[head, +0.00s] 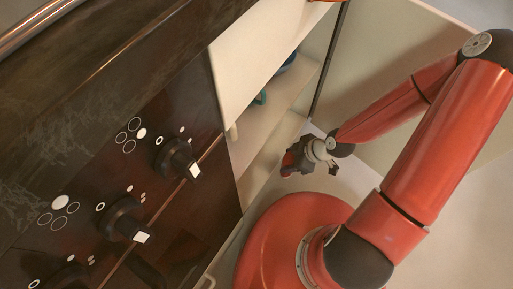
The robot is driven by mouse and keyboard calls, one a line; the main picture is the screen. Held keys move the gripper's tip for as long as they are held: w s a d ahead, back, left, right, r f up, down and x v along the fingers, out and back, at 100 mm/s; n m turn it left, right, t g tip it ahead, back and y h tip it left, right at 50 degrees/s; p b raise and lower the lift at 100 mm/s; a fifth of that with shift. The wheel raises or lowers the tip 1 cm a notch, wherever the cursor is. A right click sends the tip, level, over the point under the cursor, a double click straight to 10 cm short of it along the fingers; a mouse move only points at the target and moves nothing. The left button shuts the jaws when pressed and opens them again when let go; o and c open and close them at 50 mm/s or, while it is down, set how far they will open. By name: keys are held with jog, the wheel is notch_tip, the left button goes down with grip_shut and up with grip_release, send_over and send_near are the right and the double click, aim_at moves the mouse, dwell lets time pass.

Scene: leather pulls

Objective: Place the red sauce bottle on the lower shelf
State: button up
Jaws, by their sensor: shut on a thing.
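My gripper (289,165) is in the middle of the head view, at the open front of a pale shelf unit. It is small and seen from above, with its end toward the shelves. It is shut on a dark reddish thing, which looks like the red sauce bottle; its outline blends with the fingers and is mostly hidden. The lower shelf (266,158) is a pale board left of my gripper, partly covered by the dark appliance. I cannot tell how high the gripper is relative to that shelf.
The upper shelf (283,88) holds a blue item (287,63) and a teal item (260,98). A pale item (233,132) stands near the appliance edge. A dark stove front with knobs (177,160) fills the left. A thin dark post (329,62) edges the shelves. Pale floor lies right.

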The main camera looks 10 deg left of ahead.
jog(key=w+a+f+b, duration=0.1)
jog(key=a, duration=0.9)
jog(key=shift+w+a+f, duration=0.15)
jog(key=shift+w+f, duration=0.1)
jog(key=o, duration=0.6)
jog(key=shift+o, duration=0.2)
